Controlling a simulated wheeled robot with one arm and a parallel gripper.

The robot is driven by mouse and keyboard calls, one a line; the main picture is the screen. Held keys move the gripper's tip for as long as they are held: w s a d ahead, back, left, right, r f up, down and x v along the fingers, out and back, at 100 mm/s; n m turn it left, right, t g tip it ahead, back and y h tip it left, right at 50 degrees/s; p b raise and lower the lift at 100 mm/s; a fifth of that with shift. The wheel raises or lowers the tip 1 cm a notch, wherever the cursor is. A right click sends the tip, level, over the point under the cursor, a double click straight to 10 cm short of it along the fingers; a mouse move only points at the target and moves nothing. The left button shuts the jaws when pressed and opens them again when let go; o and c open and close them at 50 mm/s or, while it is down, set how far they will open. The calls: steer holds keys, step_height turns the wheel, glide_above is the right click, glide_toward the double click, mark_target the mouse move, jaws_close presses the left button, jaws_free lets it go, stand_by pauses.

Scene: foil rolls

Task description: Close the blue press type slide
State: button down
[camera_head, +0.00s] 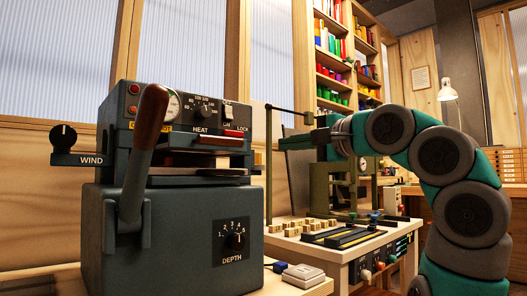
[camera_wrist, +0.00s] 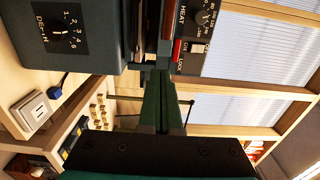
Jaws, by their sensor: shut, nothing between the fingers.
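The blue press (camera_head: 165,225) is a dark blue-grey machine at the left in the head view, with a large upright lever (camera_head: 140,150) on its front. Its type slide (camera_head: 200,181) appears to be the flat dark layer in the gap between the lower body and the heated head. How far it is pulled out, I cannot tell. The press also fills the upper left of the wrist view (camera_wrist: 85,35). My gripper (camera_head: 284,143) is shut and empty, to the right of the press. In the wrist view its fingertips (camera_wrist: 158,72) point at the gap; contact is unclear.
A green press (camera_head: 345,180) stands on a pale bench (camera_head: 335,246) behind, with small wooden blocks (camera_head: 308,226). A WIND knob (camera_head: 63,135) sticks out left of the blue press. A small white box (camera_head: 303,276) lies at its right foot. Shelves of colored rolls (camera_head: 338,55) stand behind.

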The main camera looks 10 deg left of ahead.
mark_target(235, 149)
steer(key=p+x, duration=0.3)
steer(key=x, duration=1.1)
steer(key=shift+w+a+r, duration=0.35)
steer(key=shift+w+a, duration=0.35)
steer(key=shift+a, duration=0.15)
steer(key=shift+w+a+b, duration=0.3)
steer(key=shift+w+a, duration=0.1)
steer(key=shift+a, duration=0.1)
steer(key=shift+w+a+f+p, duration=0.25)
steer(key=shift+w+a+p, duration=0.05)
steer(key=shift+w+a, duration=0.35)
steer(key=p+x, duration=0.2)
steer(key=x, duration=0.1)
steer(key=shift+w+p, duration=0.1)
steer(key=shift+p, duration=0.2)
